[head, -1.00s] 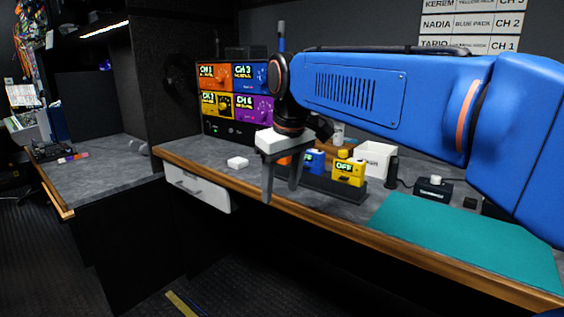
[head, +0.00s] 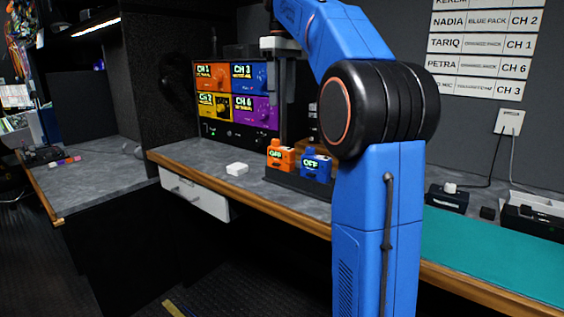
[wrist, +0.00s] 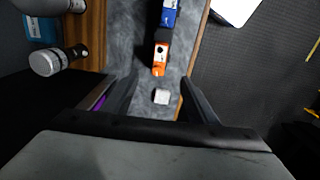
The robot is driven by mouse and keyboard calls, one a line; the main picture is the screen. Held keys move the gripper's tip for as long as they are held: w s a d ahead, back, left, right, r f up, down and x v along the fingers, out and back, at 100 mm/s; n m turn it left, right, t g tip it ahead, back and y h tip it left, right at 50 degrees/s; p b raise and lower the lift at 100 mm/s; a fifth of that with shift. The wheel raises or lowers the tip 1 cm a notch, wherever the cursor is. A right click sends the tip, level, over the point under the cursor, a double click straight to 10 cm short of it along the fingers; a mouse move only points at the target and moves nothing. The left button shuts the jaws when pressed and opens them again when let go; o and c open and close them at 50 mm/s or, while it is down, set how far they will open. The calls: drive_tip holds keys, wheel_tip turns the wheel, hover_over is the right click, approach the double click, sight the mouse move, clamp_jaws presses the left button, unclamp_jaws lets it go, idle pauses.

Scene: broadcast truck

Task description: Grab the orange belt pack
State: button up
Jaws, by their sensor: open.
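The orange belt pack (head: 281,155) stands in a dark rack (head: 300,185) on the desk, its small display reading OFF. A blue belt pack (head: 317,164) stands just to its right. My gripper (head: 284,138) is raised above and behind the orange pack in the head view, fingers pointing down. In the wrist view the orange pack (wrist: 160,57) lies ahead of the fingertips, with the blue pack (wrist: 168,18) beyond it. My gripper (wrist: 160,88) is open, with nothing held between its fingers.
A small white block (head: 237,168) lies on the desk left of the rack. A panel with coloured channel screens (head: 236,92) stands behind. My arm hides the desk right of the blue pack. A teal mat (head: 480,250) lies further right.

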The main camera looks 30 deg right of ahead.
approach(282, 147)
drive_tip(key=f, duration=0.5)
drive_tip(key=shift+s+a+f, duration=0.2)
drive_tip(key=shift+s+a, duration=0.05)
drive_tip(key=shift+s, duration=0.1)
drive_tip(key=shift+w+d+f, duration=0.1)
drive_tip(key=shift+w+f, duration=0.05)
drive_tip(key=shift+f, duration=1.2)
drive_tip(key=shift+w+f, duration=0.1)
drive_tip(key=shift+f, duration=1.2)
drive_tip(key=c, duration=1.3)
